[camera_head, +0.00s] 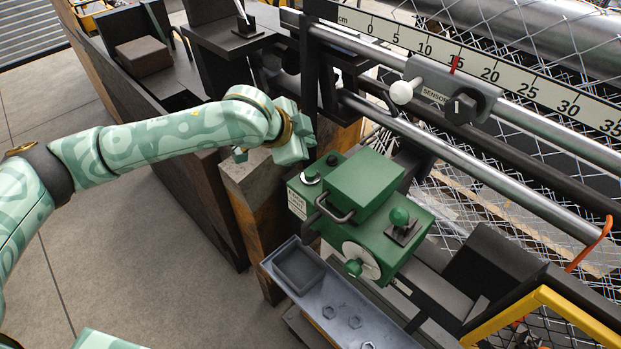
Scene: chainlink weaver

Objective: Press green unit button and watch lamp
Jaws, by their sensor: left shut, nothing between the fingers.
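The green unit (370,195) is a boxy machine housing in the middle of the view, with a raised block and a grey handle on top. My right gripper is not in view.
A round white dial with a green knob (361,260) is on the unit's front. A grey metal tray (345,315) lies below. Steel rails, a sensor block (450,92) and a centimetre scale (480,68) run behind, before wire mesh. Open floor (150,260) is at left.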

